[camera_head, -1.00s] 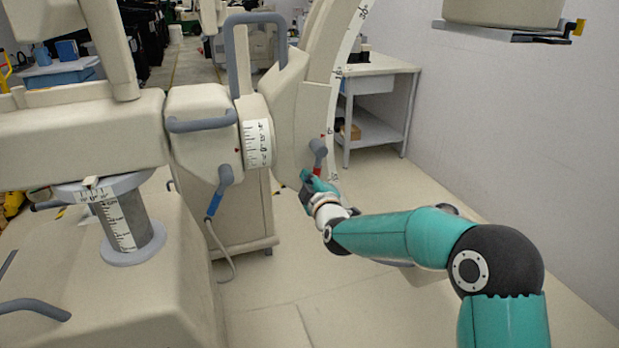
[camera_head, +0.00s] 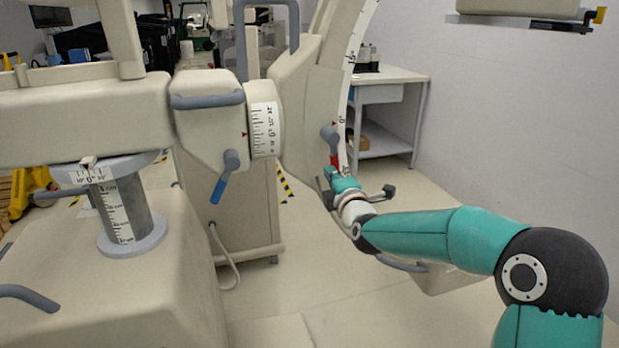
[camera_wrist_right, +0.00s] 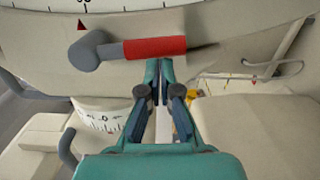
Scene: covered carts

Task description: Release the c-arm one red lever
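The red lever (camera_head: 334,160) hangs from a grey pivot on the side of the c-arm housing, beside the curved scale. In the right wrist view the red lever (camera_wrist_right: 155,47) lies across the picture, its grey pivot at its left end. My right gripper (camera_head: 338,180) is at the lower end of the lever. In the right wrist view the fingertips of my right gripper (camera_wrist_right: 160,64) are nearly together, just below the middle of the red grip. They are not around it; whether they touch it is unclear. My left gripper is not in view.
A blue-tipped lever (camera_head: 221,188) hangs on the housing to the left. A grey column with a scale (camera_head: 121,208) stands at the left. A white table (camera_head: 395,76) is behind, near the right wall. Floor is clear in front of the c-arm.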

